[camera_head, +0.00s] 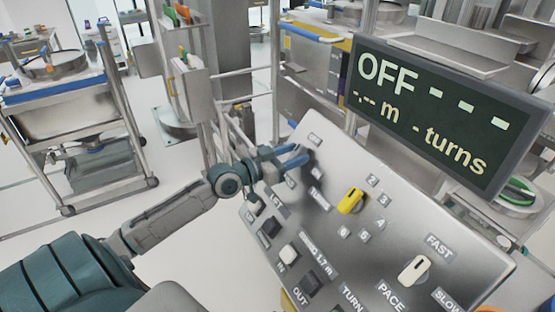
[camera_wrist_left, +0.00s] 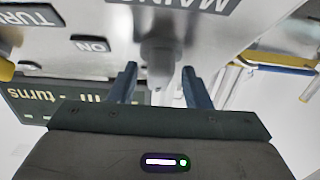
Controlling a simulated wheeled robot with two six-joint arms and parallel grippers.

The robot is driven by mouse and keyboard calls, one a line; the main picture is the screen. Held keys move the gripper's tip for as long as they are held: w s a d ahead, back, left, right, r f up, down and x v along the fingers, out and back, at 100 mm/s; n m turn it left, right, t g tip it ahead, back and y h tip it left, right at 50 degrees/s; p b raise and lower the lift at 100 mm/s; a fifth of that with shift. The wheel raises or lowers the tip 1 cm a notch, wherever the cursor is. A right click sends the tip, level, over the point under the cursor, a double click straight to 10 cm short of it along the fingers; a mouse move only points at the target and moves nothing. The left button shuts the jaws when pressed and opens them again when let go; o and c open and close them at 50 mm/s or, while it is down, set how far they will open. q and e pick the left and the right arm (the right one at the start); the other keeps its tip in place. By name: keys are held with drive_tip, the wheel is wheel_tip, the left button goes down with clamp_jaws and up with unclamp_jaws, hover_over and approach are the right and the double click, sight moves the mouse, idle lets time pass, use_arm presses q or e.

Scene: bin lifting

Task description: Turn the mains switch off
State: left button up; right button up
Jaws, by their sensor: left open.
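The mains switch (camera_wrist_left: 158,48) is a grey knob on the tilted metal panel (camera_head: 335,225), beside the "MAINS" label in the left wrist view. My left gripper (camera_head: 300,157) is at the upper left part of the panel. Its blue fingers are open; in the left wrist view the gripper (camera_wrist_left: 160,82) has one finger on each side of the switch's line, with the knob between and just beyond the tips. Contact cannot be made out. In the head view the switch is hidden or blurred near the fingers. My right gripper is not in view.
A dark display (camera_head: 440,115) above the panel reads "OFF", dashes and "turns". The panel also carries a yellow knob (camera_head: 351,200), a cream knob (camera_head: 414,269) and push buttons (camera_head: 289,254). Metal posts and a blue-railed cart (camera_head: 75,110) stand behind on the left.

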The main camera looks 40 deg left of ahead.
use_arm(q)
drive_tip(key=p+v, duration=0.6)
drive_tip(key=v, duration=0.4)
drive_tip(key=shift+s+p, duration=0.15)
drive_tip(key=shift+p, duration=0.15)
drive_tip(key=shift+f, duration=0.2)
